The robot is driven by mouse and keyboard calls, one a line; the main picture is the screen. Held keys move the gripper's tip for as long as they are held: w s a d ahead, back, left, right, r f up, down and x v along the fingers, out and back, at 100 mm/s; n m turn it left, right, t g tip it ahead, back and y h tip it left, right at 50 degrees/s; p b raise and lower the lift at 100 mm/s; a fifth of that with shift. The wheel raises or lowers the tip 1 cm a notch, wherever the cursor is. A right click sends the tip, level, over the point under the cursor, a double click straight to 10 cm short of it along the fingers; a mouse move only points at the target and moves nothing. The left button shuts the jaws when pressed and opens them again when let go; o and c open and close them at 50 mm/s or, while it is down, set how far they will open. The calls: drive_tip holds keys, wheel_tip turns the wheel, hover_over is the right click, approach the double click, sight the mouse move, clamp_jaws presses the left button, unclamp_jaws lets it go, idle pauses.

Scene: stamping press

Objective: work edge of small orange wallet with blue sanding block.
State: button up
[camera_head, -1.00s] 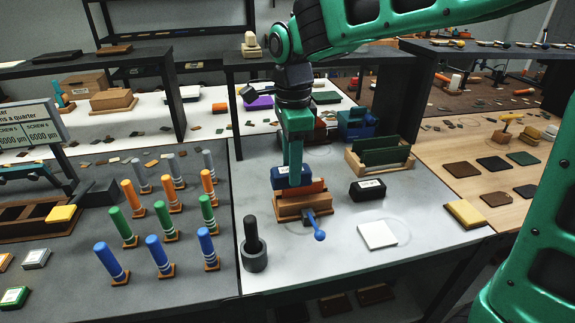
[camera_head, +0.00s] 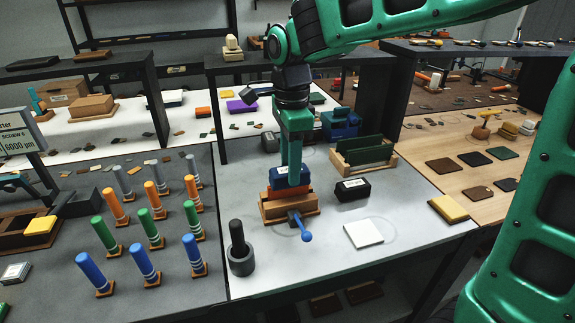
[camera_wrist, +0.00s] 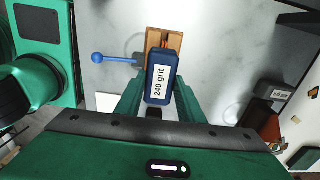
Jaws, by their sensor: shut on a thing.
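The blue sanding block (camera_head: 277,178), labelled "240 grit" in the wrist view (camera_wrist: 161,80), is between the fingers of my gripper (camera_head: 291,183). My gripper is shut on it. The small orange wallet (camera_head: 302,190) stands in a wooden clamp (camera_head: 290,208) with a blue ball-ended lever (camera_head: 306,236). The block is over the wallet's upper edge and hides much of it. Only a strip of the wallet shows beside my finger. In the wrist view the clamp (camera_wrist: 155,37) lies at the far end of the block. I cannot tell whether block and wallet touch.
A dark block with a white label (camera_head: 352,190) sits to the right of the clamp. A white square pad (camera_head: 363,235) and a dark cylindrical holder (camera_head: 241,262) stand nearer. A wooden rack with green pieces (camera_head: 363,155) is behind. Several coloured cylinders stand left.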

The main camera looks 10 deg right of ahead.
sight(305, 167)
drive_tip(key=shift+w+d, duration=0.1)
drive_tip(key=shift+d, duration=1.65)
drive_tip(key=shift+r, duration=2.5)
